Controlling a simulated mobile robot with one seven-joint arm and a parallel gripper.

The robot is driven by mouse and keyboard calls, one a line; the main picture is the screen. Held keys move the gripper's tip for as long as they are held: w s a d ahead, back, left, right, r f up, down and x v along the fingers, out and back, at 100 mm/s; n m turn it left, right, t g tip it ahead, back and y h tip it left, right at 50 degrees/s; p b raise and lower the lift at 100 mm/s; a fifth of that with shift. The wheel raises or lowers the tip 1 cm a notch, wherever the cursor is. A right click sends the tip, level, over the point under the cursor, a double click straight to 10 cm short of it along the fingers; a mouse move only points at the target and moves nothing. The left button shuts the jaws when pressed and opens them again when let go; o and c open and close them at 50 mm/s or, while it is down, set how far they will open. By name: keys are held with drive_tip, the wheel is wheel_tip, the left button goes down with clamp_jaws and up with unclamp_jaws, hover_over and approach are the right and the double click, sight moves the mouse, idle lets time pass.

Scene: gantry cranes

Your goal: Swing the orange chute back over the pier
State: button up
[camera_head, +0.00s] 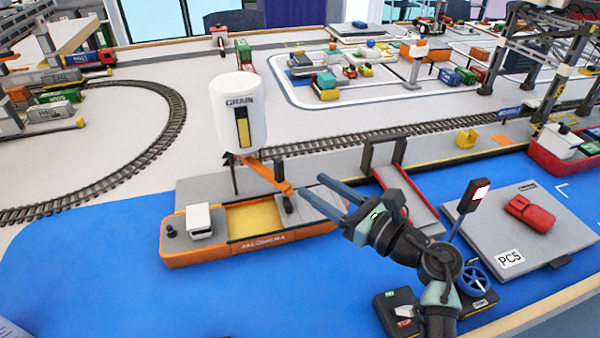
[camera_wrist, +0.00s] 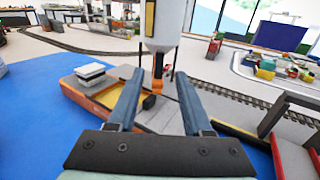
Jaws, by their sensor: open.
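The orange chute (camera_head: 264,175) slopes from the base of the white grain silo (camera_head: 238,118) out over the orange-sided barge (camera_head: 176,250). Its outer end is by the right end of the yellow hold, with a dark piece hanging there. My gripper (camera_head: 309,184) is open, its blue fingers pointing at that outer end from the right. In the wrist view the chute (camera_wrist: 158,75) shows in the gap between the fingers, with its dark end piece (camera_wrist: 149,101) below. I cannot tell whether the fingers touch it. The pier (camera_head: 205,188) runs behind the barge.
A red-sided ramp (camera_head: 405,197) with dark posts stands right of the chute. A grey platform (camera_head: 490,222) bears a red block (camera_head: 531,212). A red ship (camera_head: 562,168) lies at the far right. Rail track (camera_head: 330,146) runs behind the silo. Blue water left of the barge is clear.

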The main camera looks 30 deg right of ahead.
drive_tip(key=shift+v, duration=0.85)
